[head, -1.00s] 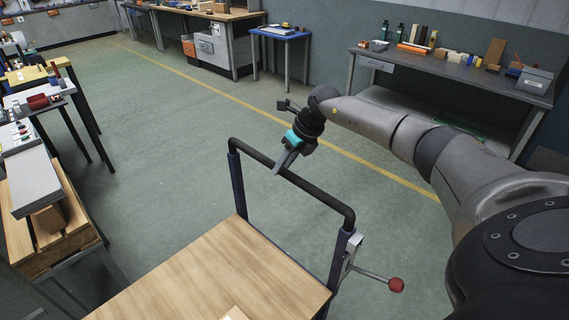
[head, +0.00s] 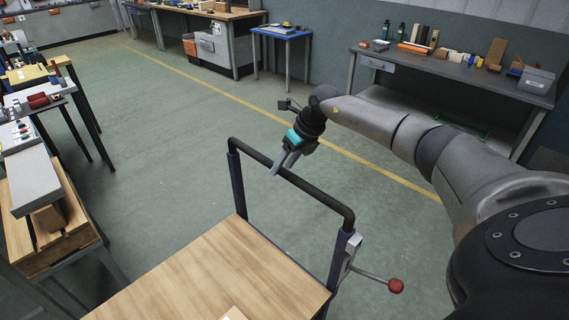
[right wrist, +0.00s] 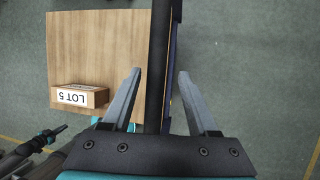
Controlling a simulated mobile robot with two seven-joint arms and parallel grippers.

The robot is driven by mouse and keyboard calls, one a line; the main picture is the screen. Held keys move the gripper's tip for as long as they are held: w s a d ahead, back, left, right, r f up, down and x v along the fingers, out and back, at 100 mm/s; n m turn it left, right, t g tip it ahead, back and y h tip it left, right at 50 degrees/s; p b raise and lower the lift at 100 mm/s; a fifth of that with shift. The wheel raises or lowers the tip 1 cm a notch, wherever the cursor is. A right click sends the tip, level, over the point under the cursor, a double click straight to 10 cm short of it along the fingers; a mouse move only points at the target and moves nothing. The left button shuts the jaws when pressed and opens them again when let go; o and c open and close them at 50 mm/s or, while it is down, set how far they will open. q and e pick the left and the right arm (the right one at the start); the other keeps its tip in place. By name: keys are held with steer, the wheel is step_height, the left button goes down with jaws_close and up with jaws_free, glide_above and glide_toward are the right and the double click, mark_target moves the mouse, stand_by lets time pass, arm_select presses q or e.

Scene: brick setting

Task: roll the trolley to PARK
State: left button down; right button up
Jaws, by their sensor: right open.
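The trolley has a wooden deck (head: 205,275) and a black push bar (head: 318,196) on dark blue posts. A lever with a red knob (head: 396,285) sticks out from its right post. My right gripper (head: 281,163) is at the left half of the bar. In the right wrist view, its open fingers (right wrist: 158,85) lie either side of the black bar (right wrist: 157,60), with gaps on both sides. A wooden block labelled LOT 5 (right wrist: 79,97) sits on the deck. What seems to be my left gripper (right wrist: 55,132) shows partly at lower left there. No PARK marking is visible.
Green floor is open beyond the bar, with a yellow line (head: 220,91) across it. A grey bench (head: 455,72) stands at back right, a blue table (head: 281,33) at the back. Loaded tables and a wooden pallet-like stand (head: 60,245) line the left.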

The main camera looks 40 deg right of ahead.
steer(key=shift+r, duration=0.1)
steer(key=v, duration=1.5)
